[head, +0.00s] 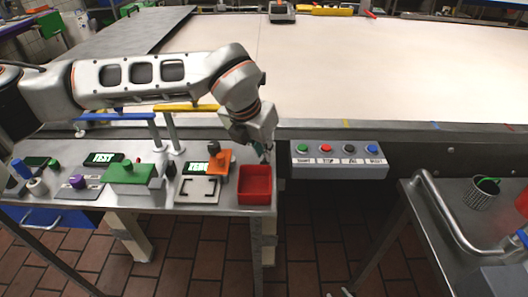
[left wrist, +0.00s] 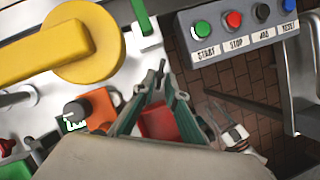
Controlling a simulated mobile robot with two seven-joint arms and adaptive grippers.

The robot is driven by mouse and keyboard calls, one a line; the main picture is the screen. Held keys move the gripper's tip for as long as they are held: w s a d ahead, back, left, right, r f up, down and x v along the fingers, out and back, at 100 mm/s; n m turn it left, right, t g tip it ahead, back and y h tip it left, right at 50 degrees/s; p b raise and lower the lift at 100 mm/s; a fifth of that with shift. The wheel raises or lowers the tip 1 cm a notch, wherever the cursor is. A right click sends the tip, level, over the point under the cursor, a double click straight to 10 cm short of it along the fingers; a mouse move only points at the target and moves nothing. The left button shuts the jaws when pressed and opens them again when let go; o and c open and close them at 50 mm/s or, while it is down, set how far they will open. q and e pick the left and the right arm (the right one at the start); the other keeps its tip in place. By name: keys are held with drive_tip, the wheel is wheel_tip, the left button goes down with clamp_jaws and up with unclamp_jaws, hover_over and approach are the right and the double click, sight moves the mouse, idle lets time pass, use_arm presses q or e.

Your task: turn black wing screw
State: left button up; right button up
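My left gripper (head: 263,154) hangs above the back right part of the red bin (head: 256,190), at the right end of the steel bench. In the left wrist view its two fingers (left wrist: 160,82) look narrowly apart, with nothing held between them; the red bin shows behind them. An orange fixture (head: 220,165) with a dark round knob (left wrist: 75,110) stands left of the gripper, apart from it. A small black knob (head: 171,169) stands beside the green clamp block (head: 133,173). I cannot make out wings on either dark knob. My right gripper is out of view.
A grey button panel (head: 338,171) with several coloured buttons is just right of the bin. Yellow (head: 190,107) and blue (head: 118,116) bars stand behind the fixtures. A grey metal plate (head: 199,190) lies before the orange fixture. Another table with a mesh cup (head: 484,193) is far right.

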use_arm(q)
drive_tip(key=v, duration=1.1)
